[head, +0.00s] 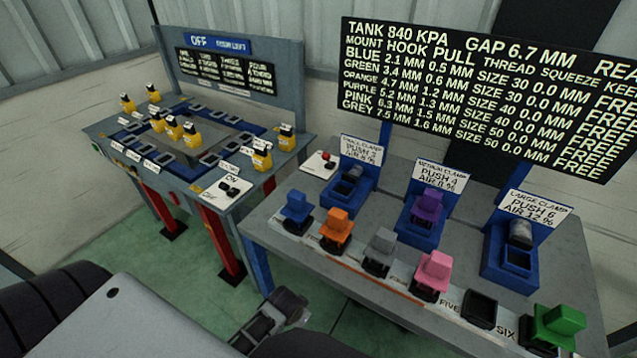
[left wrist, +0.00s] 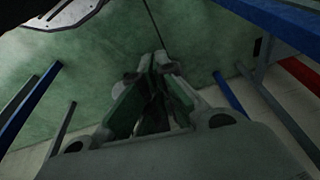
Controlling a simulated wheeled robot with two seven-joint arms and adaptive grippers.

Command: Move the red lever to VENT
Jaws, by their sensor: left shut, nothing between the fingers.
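A small red knob (head: 326,155), which looks like the red lever, stands on a white plate (head: 313,167) at the back left corner of the right-hand bench, beside the small clamp. Its plate lettering, including any VENT mark, is too small to read. My left gripper (head: 292,303) is low in front of the bench, over the floor gap between the two tables, well apart from the lever. In the left wrist view its fingers (left wrist: 160,92) are shut, empty, above the green floor. My right gripper is not in view.
The grey bench (head: 400,235) holds three blue clamps and several coloured blocks along its front. A dark readout board (head: 490,95) stands behind. A second table (head: 205,190) with yellow pieces and a black switch (head: 228,190) is at left. Green floor between them is clear.

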